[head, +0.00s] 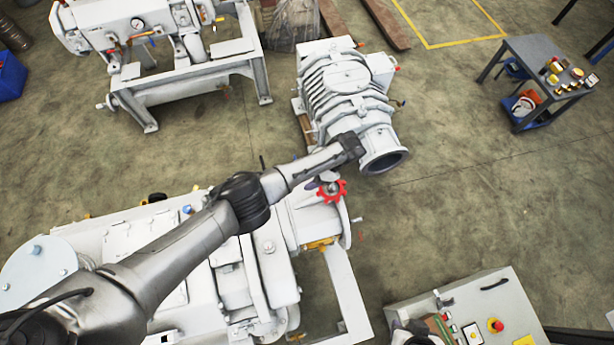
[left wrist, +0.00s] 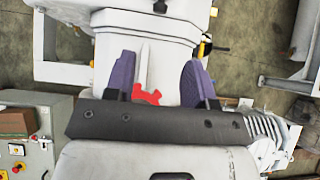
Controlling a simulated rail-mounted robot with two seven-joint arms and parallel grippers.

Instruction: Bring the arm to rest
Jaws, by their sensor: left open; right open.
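My left arm reaches in from the lower left in the head view, over the grey machine (head: 115,235). Its wrist is above a red handwheel (head: 332,191) at the machine's right end. In the left wrist view my left gripper (left wrist: 157,80) is open, its two purple fingers wide apart. The red handwheel (left wrist: 147,95) shows between them, partly hidden by the gripper's dark body; I cannot tell whether they touch. My right gripper (head: 412,335) seems to be the partly cut-off shape at the bottom edge, by the control box; its fingers are hard to make out.
A finned pump (head: 345,85) stands just beyond the handwheel. A control box (head: 470,305) with a red button is at the lower right. Another machine (head: 180,60) stands at the upper left and a work table (head: 540,50) at the upper right.

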